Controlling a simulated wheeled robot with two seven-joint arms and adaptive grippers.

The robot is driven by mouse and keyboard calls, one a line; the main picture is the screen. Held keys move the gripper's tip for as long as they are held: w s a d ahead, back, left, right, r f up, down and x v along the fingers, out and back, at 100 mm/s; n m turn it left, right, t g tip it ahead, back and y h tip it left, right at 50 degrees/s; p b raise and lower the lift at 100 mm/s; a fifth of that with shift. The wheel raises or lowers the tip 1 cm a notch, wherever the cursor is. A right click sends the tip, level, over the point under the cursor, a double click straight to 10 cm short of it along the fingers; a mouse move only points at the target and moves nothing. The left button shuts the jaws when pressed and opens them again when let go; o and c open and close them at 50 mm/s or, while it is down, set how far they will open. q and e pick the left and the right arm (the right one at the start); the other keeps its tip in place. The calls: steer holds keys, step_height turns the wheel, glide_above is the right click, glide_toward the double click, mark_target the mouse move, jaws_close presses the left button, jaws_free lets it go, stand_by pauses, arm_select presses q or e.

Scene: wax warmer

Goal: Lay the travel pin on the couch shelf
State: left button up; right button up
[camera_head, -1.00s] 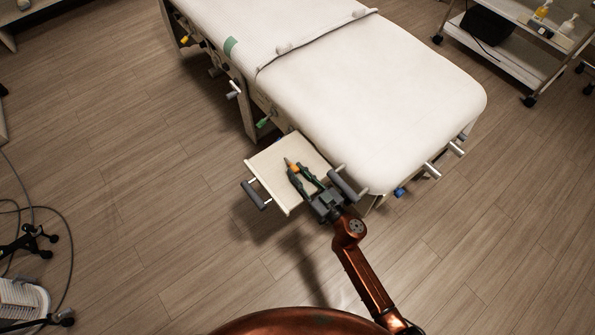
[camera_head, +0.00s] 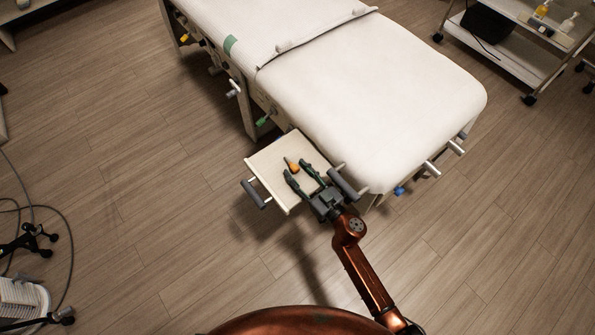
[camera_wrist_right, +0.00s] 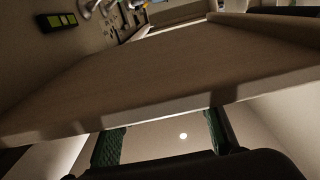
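The travel pin, a small orange piece with a dark tip (camera_head: 292,166), lies on the pale couch shelf (camera_head: 271,189) at the couch's near corner. My right gripper (camera_head: 297,169) is over the shelf with its two green fingers spread apart. The pin is just beyond the fingertips, apart from them as far as the head view shows. In the right wrist view the fingers (camera_wrist_right: 165,135) are wide apart with nothing between them. The shelf's edge fills much of that view, and the pin is not visible there. My left gripper is not in view.
The white padded couch (camera_head: 375,100) rises right behind the shelf. Grey handles (camera_head: 256,194) flank the shelf, one close to my right gripper. Several knobs and levers (camera_head: 234,89) stick out from the couch's side. A trolley (camera_head: 505,60) stands at the far right.

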steer(key=shift+s+d, duration=0.15)
steer(key=shift+s, duration=0.05)
steer(key=v, duration=1.1)
steer(key=shift+s, duration=0.3)
steer(key=shift+d, duration=0.1)
